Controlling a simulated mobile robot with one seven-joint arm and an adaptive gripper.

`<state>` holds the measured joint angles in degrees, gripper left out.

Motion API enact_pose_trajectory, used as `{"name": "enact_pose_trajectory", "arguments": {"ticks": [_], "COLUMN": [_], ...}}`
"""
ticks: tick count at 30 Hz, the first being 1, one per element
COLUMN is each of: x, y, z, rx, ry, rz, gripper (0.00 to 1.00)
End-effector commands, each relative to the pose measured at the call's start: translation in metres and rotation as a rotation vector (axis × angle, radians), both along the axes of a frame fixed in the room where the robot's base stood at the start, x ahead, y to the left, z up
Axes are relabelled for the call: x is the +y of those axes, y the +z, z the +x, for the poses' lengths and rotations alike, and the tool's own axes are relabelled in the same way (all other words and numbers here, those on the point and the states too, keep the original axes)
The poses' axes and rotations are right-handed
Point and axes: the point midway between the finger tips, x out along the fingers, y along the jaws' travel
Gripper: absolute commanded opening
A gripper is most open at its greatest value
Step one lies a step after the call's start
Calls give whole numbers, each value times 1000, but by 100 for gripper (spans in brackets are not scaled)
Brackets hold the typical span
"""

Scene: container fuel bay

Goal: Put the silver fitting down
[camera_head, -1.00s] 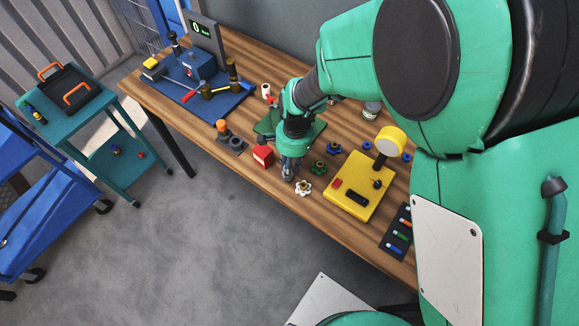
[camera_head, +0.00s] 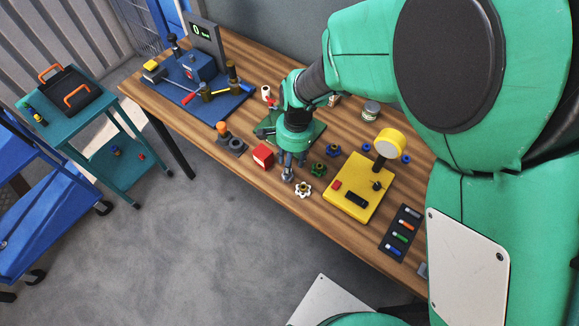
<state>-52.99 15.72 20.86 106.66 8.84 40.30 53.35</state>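The silver fitting (camera_head: 288,174) is a small grey upright piece near the front edge of the wooden table, between the red box and the white star-shaped knob. It appears to stand on the table top. My gripper (camera_head: 290,160) points down just above and around its upper part. The fingers look spread apart, so the gripper appears open. The fingers partly hide the fitting's top, and whether they touch it is too small to tell.
A red box (camera_head: 263,155) stands close on the left. A white knob (camera_head: 303,190) and a green knob (camera_head: 317,170) lie close on the right. A yellow panel (camera_head: 350,190) is further right. The wooden table (camera_head: 225,165) has some bare room along its front edge.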

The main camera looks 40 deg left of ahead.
Motion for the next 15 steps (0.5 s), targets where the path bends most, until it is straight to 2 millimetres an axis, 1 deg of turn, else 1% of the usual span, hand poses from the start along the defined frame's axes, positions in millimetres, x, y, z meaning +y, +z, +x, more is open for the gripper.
{"name": "enact_pose_trajectory", "arguments": {"ticks": [1,6,12,15], "x": [1,0,-1,-1], "y": [11,39,68,77], "z": [2,5,8,9], "rx": [-2,-2,-1,-1], "ry": [0,-1,-2,-1], "rz": [4,4,2,2], "gripper": [45,45,45,45]}}
